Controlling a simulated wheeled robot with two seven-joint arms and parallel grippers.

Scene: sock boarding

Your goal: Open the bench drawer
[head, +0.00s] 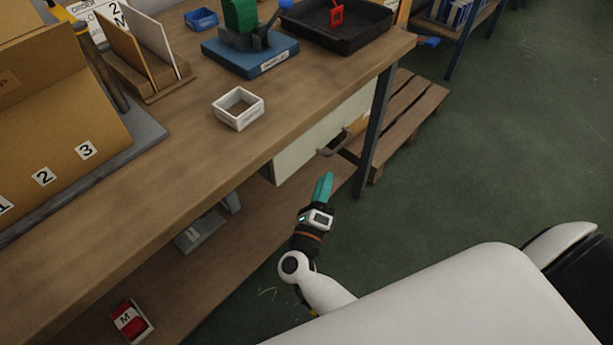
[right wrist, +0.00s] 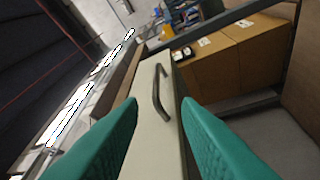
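The bench drawer (head: 310,146) has a pale cream front under the right part of the wooden bench top and looks shut. Its dark bar handle (head: 335,144) sticks out from the front. In the right wrist view the drawer front (right wrist: 150,130) is straight ahead with the handle (right wrist: 160,93) between the fingertips in the picture. My right gripper (head: 325,180) has teal fingers and is just below and in front of the handle, apart from it. My left gripper is not in view.
The bench top (head: 190,130) holds a small white box (head: 238,108), a blue fixture (head: 250,56) and a black tray (head: 335,28). A bench leg (head: 376,130) stands right of the drawer. A wooden pallet (head: 415,105) lies behind it. The green floor at right is clear.

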